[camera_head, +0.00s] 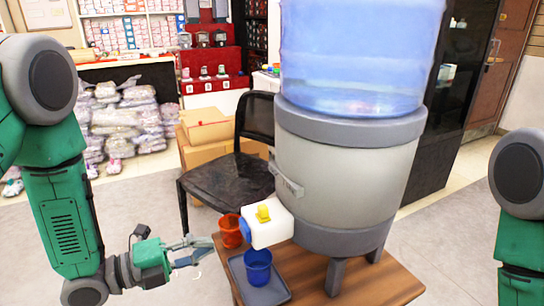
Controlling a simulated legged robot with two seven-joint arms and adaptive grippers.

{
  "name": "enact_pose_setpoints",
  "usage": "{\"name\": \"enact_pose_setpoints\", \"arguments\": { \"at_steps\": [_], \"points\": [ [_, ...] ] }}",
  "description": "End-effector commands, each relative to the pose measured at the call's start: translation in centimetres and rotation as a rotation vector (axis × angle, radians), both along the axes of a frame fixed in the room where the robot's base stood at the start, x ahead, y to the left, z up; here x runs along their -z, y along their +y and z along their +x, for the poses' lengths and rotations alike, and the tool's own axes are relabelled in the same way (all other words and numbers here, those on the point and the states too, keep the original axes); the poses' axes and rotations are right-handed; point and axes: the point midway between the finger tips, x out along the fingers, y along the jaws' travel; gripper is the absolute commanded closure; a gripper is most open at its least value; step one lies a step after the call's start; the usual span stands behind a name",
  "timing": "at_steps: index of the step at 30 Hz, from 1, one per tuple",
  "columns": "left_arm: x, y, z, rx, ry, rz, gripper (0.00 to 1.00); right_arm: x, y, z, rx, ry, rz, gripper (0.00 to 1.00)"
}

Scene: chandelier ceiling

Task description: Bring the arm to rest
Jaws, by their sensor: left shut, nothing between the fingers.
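My left arm comes down along the left side in green and grey, and its gripper (204,246) points right, shut and empty, just left of the wooden table. It is close to an orange cup (230,231) and apart from a blue cup (258,266), which stands on a grey tray (273,291). Only part of my right arm shows at the right edge; its gripper is out of view.
A large water dispenser (330,180) with a blue bottle (355,60) stands on the wooden table (385,284). Its white tap block (266,228) has a yellow knob. A black chair (225,185) and cardboard boxes (205,131) stand behind. Grey floor lies open at left.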

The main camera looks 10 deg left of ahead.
Motion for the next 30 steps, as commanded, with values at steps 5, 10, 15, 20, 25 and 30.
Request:
{"name": "enact_pose_setpoints", "arguments": {
  "at_steps": [5, 10, 15, 20, 25, 30],
  "points": [
    [4.1, 0.6, -1.2, -0.216, 0.476, -0.039, 1.0, -3.1, 0.0, 0.2, 0.0, 0.002, 0.0, 0.6],
    [10.2, 3.5, -7.2, -0.686, 1.137, -0.164, 1.0, -6.7, 0.0, 0.2, 0.0, 0.002, 0.0, 0.6],
    [13.0, 6.7, -16.8, -1.264, 1.599, -0.34, 1.0, -9.4, 0.0, 0.2, 0.0, 0.002, 0.0, 0.6],
    [13.1, 8.4, -23.0, -1.659, 1.757, -0.465, 1.0, -10.6, 0.0, 0.2, 0.0, 0.002, 0.0, 0.6],
    [13.0, 8.9, -25.2, -1.802, 1.788, -0.515, 1.0, -10.8, 0.0, 0.2, 0.0, 0.003, 0.0, 0.6],
    [13.1, 8.9, -25.2, -1.804, 1.788, -0.519, 1.0, -10.7, 0.0, 0.2, 0.0, 0.003, 0.0, 0.6]
  ]
}}
